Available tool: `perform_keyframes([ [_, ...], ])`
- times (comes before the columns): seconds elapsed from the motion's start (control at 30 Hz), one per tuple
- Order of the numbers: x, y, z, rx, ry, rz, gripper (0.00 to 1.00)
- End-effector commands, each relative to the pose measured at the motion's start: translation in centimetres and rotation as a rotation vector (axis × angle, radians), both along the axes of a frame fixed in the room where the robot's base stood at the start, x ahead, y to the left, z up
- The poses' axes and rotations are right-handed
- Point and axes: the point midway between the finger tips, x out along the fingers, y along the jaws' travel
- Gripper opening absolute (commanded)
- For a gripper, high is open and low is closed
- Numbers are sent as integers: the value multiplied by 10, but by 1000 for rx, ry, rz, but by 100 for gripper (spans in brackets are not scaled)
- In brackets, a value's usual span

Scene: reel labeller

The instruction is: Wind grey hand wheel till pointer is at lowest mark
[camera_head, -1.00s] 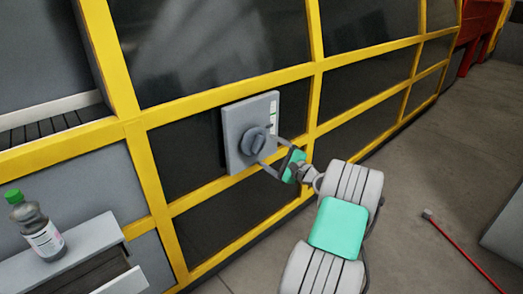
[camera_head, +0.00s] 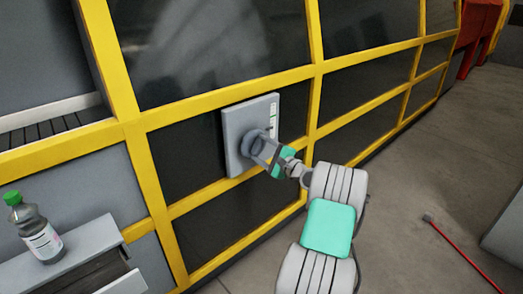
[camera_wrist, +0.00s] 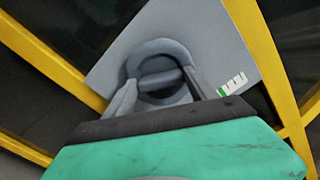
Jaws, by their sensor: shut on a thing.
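The grey hand wheel (camera_head: 252,141) sits on a light grey panel (camera_head: 234,117) on the machine's side. It also shows in the wrist view (camera_wrist: 157,62), round with a raised bar across its middle. My gripper (camera_head: 264,142) is shut on the hand wheel, one finger on each side in the wrist view (camera_wrist: 163,86). A white scale (camera_wrist: 236,82) with dark marks is on the panel right of the wheel, with a green patch at its near end. I cannot make out which mark the pointer is at. The fingers hide part of the wheel's rim.
Yellow frame bars (camera_head: 232,87) surround the dark machine panes around the panel. A bottle with a green cap (camera_head: 39,232) stands on a grey ledge (camera_head: 85,250) at lower left. A red rod (camera_head: 462,251) lies on the open floor at right.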

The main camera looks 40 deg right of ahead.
Motion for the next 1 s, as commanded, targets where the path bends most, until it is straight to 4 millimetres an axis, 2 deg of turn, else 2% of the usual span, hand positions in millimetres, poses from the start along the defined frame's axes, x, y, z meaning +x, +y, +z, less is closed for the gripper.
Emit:
perform_keyframes([
  [0.03, 0, 0, 0, 0, 1, 0, 48],
  [0.33, 0, 0, -1, 1, 1, 1, 25],
  [0.67, 0, 1, -2, -46, 0, 1, 25],
  [1.0, 0, 1, -5, -267, -6, 2, 25],
])
